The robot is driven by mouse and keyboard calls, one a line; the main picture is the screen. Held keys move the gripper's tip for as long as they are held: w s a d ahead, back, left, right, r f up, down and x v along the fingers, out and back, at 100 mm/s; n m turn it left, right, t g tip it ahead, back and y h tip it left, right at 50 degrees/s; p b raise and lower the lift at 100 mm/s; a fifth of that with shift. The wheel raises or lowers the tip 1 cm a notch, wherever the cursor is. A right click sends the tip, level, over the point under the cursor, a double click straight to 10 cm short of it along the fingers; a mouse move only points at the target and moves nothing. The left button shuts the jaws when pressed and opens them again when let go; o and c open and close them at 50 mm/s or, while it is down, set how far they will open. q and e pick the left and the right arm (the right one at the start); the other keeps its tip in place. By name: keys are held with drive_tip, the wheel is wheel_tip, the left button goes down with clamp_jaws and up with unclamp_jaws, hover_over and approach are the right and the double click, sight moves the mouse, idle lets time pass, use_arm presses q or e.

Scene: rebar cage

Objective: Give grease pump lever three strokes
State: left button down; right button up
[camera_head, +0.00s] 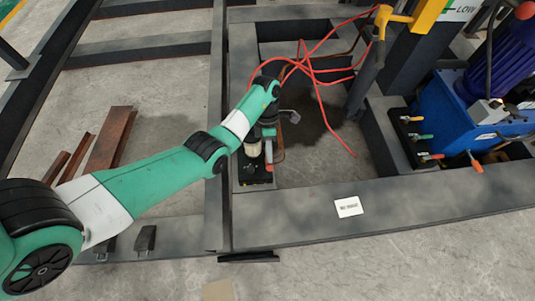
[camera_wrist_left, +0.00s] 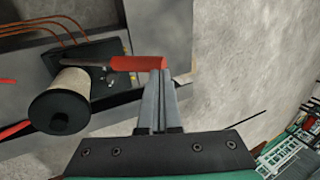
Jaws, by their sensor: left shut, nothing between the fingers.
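The grease pump shows in the left wrist view as a dark block (camera_wrist_left: 95,60) with a beige reservoir (camera_wrist_left: 68,82) and a black cap. Its lever has a thin dark rod and a red grip (camera_wrist_left: 138,63). My left gripper (camera_wrist_left: 157,74) is shut and empty, its fingertips right at the red grip's end; whether they touch it I cannot tell. In the head view the pump's reservoir (camera_head: 252,147) and dark base (camera_head: 255,174) stand on a grey steel beam, partly hidden by my left arm and wrist. My left fingertips are hard to make out there. My right gripper is out of view.
Red hoses (camera_head: 318,75) loop beyond the pump. A blue unit (camera_head: 445,115) with coloured valve handles stands at the right. A white label (camera_head: 348,207) lies on the front beam (camera_head: 300,215). Rusty steel pieces (camera_head: 110,140) lie on the left floor.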

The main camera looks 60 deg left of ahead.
use_arm(q)
drive_tip(key=shift+s+d+f+p, duration=0.15)
drive_tip(key=shift+d+f+p, duration=0.15)
drive_tip(key=shift+d+f, duration=0.2)
